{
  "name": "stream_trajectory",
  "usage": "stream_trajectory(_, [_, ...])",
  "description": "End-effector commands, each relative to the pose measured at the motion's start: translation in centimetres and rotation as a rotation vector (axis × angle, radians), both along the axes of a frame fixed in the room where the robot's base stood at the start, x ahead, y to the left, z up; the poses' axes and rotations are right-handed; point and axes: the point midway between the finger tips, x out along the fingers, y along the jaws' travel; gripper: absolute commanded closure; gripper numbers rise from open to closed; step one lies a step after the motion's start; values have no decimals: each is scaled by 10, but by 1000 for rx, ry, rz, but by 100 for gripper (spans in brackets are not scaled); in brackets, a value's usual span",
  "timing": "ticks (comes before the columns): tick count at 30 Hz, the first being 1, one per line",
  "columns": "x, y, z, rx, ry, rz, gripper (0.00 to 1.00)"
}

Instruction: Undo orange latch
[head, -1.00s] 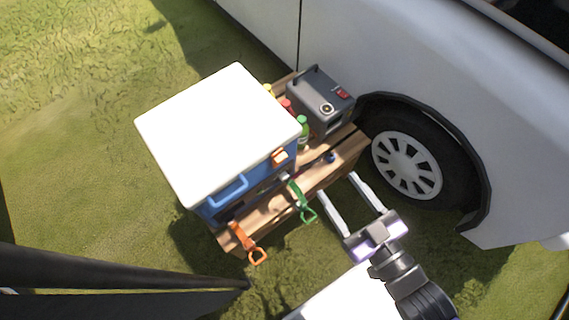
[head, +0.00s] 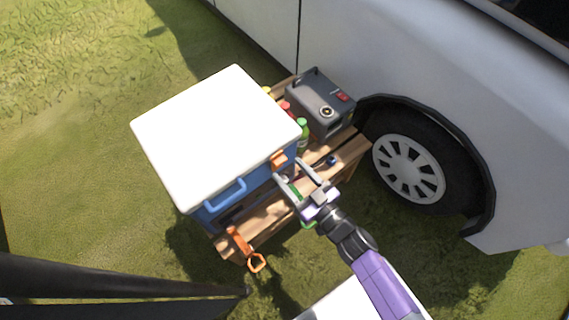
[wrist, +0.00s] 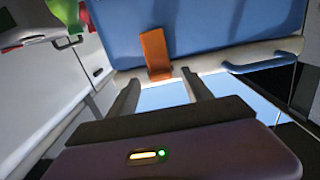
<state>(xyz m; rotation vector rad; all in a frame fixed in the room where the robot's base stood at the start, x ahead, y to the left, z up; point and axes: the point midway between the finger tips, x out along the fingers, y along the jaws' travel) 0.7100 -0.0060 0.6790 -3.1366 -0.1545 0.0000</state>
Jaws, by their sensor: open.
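The orange latch (head: 278,159) is on the front of a cooler with a white lid (head: 215,125) and a blue body (head: 210,210), just below the lid's edge. In the wrist view the orange latch (wrist: 155,53) lies flat against the blue wall, across the white rim. My gripper (head: 288,168) is open and empty in front of the latch. In the wrist view its two fingers (wrist: 160,77) point at the latch, which is just beyond the tips. No contact can be made out.
The cooler stands on a wooden bench (head: 265,222) beside a white vehicle (head: 420,60). A grey box (head: 318,103) and bottles (head: 302,132) are right of the cooler. An orange-handled tool (head: 245,250) hangs at the front edge. A green-handled tool (head: 307,224) is partly behind my gripper.

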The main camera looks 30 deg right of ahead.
Motion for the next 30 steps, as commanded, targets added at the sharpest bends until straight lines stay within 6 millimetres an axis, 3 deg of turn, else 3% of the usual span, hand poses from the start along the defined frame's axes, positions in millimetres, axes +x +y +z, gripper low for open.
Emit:
stream_trajectory(6, [25,2,0,-2,-1,0,42])
stream_trajectory(17, [31,3,0,-1,1,0,42])
stream_trajectory(26, [30,3,0,-1,0,0,99])
stream_trajectory(30, [30,3,0,-1,0,0,100])
